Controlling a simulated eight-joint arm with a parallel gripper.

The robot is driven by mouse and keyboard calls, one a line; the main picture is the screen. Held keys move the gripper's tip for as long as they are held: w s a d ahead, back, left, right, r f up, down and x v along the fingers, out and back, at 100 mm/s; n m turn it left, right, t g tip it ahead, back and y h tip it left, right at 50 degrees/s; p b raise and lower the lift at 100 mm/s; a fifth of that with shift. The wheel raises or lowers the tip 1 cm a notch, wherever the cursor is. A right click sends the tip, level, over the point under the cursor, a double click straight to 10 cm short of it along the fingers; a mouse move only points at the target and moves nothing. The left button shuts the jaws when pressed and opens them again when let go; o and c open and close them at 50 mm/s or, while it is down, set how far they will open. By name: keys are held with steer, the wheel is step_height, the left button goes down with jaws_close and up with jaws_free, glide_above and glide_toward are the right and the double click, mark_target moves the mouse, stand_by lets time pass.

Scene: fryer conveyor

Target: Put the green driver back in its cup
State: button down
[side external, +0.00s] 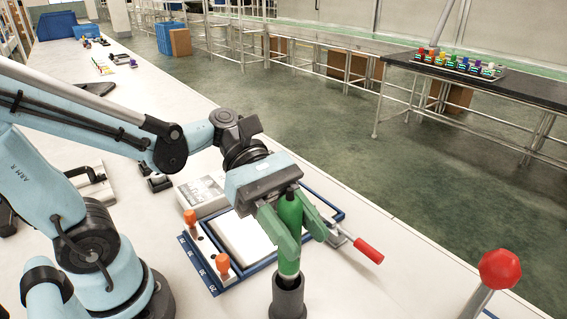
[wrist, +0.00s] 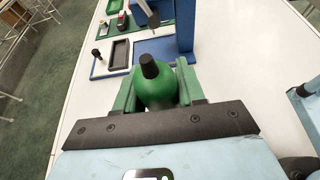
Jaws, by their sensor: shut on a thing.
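The green driver (side external: 290,213) stands upright between the green fingers of my gripper (side external: 289,235), which is shut on it. In the side external view its lower end is at the mouth of the dark grey cup (side external: 287,301), and its tip is hidden inside or behind the rim. I cannot tell how deep it sits. In the wrist view the driver's rounded green handle with a black end (wrist: 154,88) shows between the two fingers of my gripper (wrist: 160,92). The cup is hidden there.
A blue-framed fixture (side external: 262,262) with orange knobs (side external: 222,262) and a red-handled lever (side external: 368,250) lies just behind the cup. A red ball-topped lever (side external: 499,268) rises at the front right. The white table right of the cup (side external: 390,290) is clear.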

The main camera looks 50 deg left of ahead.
mark_target(295, 273)
steer(key=shift+f, duration=2)
steer(key=c, duration=0.7)
jaws_free()
